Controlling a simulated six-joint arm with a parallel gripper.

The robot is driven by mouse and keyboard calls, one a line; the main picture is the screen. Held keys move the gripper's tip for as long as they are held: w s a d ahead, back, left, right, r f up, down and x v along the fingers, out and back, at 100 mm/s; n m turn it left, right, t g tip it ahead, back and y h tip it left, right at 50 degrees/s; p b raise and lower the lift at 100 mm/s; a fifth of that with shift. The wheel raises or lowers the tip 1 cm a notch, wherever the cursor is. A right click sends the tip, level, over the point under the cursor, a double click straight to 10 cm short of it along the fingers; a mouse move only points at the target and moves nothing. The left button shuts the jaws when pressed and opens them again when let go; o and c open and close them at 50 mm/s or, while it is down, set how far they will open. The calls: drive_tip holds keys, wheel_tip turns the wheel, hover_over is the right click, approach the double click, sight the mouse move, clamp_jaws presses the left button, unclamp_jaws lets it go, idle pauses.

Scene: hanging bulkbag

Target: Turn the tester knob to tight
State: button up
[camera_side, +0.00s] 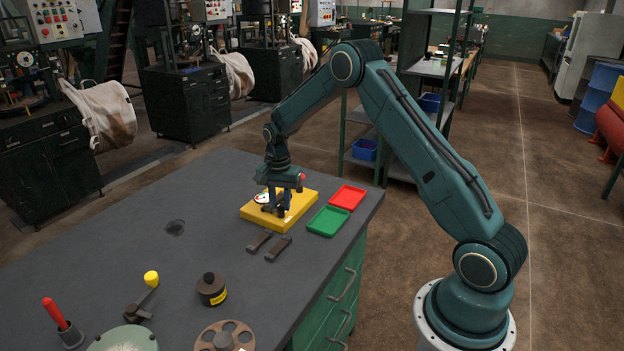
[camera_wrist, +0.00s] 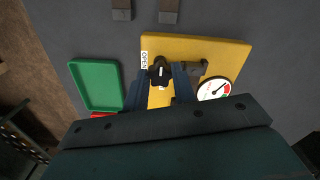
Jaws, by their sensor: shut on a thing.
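The yellow tester (camera_side: 300,205) lies flat on the bench, and it also shows in the wrist view (camera_wrist: 232,52). Its black knob (camera_wrist: 160,72) has a white mark and sits beside a printed OPEN label (camera_wrist: 144,60). A round white gauge (camera_wrist: 212,89) with a dark needle and a red zone is on the tester; it also shows in the side view (camera_side: 262,198). A dark block (camera_wrist: 196,68) is between knob and gauge. My gripper (camera_wrist: 161,76) points down at the tester, its fingers shut on either side of the knob. In the side view my gripper (camera_side: 278,207) hides the knob.
A green tray (camera_side: 327,221) and a red tray (camera_side: 348,197) lie right of the tester. Two dark bars (camera_side: 268,245) lie in front. A black cylinder (camera_side: 211,289), a yellow-knobbed lever (camera_side: 150,280) and a red handle (camera_side: 56,313) stand near the front. The bench's left middle is mostly clear.

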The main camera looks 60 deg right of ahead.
sight(280, 204)
drive_tip(key=shift+r, duration=0.1)
drive_tip(key=o, duration=1)
wheel_tip(280, 204, up, 14)
idle(0.4)
